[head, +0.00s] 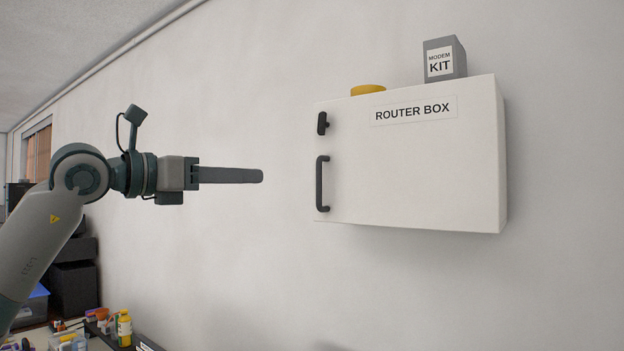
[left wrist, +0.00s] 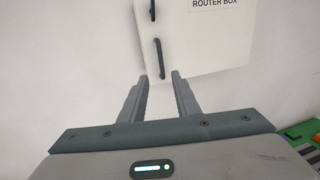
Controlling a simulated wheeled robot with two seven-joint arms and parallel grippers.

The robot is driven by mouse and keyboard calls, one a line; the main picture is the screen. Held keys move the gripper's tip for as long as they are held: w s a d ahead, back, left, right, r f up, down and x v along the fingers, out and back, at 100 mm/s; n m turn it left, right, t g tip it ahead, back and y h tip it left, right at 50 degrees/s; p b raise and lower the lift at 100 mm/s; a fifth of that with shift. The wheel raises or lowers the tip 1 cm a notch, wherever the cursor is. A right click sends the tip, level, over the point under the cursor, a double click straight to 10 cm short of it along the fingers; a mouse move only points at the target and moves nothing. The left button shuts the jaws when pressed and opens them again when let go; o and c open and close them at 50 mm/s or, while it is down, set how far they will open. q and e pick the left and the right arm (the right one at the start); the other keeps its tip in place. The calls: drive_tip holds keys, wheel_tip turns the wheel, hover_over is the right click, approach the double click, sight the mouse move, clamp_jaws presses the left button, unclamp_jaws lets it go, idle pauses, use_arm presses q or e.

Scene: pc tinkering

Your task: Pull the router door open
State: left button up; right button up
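The white router box (head: 420,165) is mounted on the wall, its door shut, with a "ROUTER BOX" label (head: 413,111). A black vertical bar handle (head: 322,184) is at the door's left edge, with a small black latch (head: 322,123) above it. The left wrist view shows the box (left wrist: 205,45), handle (left wrist: 159,58) and latch (left wrist: 152,10) ahead of the fingers. My left gripper (head: 262,176) is left of the handle, apart from it, at about its height. In the left wrist view its fingers (left wrist: 160,77) are spread with nothing between them. My right gripper is not in view.
A grey modem kit box (head: 444,59) and a yellow round item (head: 368,89) sit on top of the router box. Bare wall surrounds it. Bottles and small items (head: 124,328) stand on a surface at lower left. A green item (left wrist: 304,138) shows at the wrist view's right edge.

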sight(317, 178)
use_arm(q)
drive_tip(key=shift+d, duration=0.1)
drive_tip(key=p+x, duration=0.8)
drive_tip(key=x, duration=0.8)
drive_tip(key=shift+r, duration=0.15)
drive_tip(key=shift+w+d+p, duration=0.35)
drive_tip(key=shift+w+d, duration=0.1)
clamp_jaws()
